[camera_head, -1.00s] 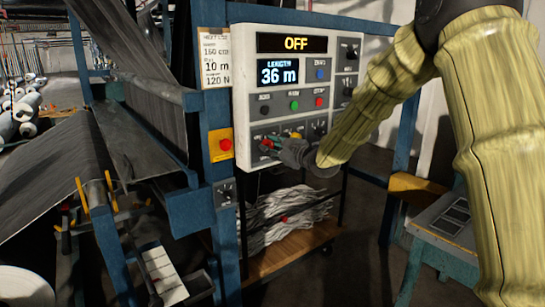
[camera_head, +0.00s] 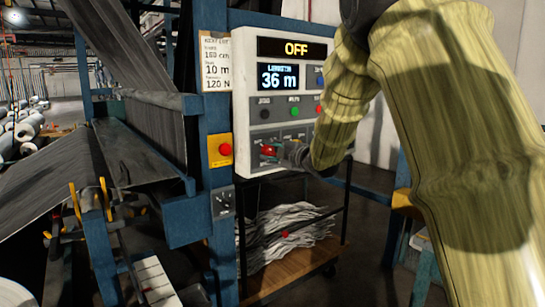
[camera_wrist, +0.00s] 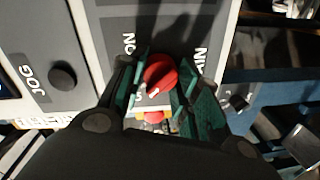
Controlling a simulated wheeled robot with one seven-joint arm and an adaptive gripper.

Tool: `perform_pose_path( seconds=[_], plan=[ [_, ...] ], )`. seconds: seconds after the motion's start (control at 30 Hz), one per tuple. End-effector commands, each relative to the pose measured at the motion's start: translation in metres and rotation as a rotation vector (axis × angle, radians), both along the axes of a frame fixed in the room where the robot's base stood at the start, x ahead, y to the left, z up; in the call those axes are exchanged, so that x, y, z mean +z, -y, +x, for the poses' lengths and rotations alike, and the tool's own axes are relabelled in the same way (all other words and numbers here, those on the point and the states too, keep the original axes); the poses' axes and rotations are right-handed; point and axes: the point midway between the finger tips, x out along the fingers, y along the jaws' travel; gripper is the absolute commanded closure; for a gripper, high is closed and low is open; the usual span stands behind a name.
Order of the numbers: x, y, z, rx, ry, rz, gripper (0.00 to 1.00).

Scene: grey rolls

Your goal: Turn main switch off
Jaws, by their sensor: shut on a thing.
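The main switch is a red rotary knob (camera_wrist: 160,74) with a white mark, low on the grey control panel (camera_head: 238,62). In the wrist view the lettering beside it is partly hidden; "ON" is legible on one side. My gripper (camera_wrist: 161,82) has its two green fingers on either side of the knob and is shut on it. In the head view the gripper (camera_head: 280,152) reaches the lower left of the panel from the right, with the red knob (camera_head: 268,150) just visible at its tips. The panel's upper display (camera_head: 296,48) reads "OFF".
A red button on a yellow box (camera_head: 221,150) sits left of the panel on the blue post. My arm hides the panel's right side.

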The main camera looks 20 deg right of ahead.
Motion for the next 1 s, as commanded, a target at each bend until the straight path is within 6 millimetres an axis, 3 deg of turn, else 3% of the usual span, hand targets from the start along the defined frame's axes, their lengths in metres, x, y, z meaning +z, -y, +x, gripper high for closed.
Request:
perform_pose_path(
  seconds=[0.47,0.5,0.6,1.0],
  plan=[
    [0.001,0.0003,0.0001,0.0,0.005,-0.012,0.91],
    [0.0008,0.0004,0.0001,0.0,0.005,-0.012,0.62],
    [0.0008,0.0002,0.0001,0.0,0.005,-0.012,0.44],
    [0.0004,0.0015,-0.0033,0.0,0.004,-0.011,0.44]
  ],
)
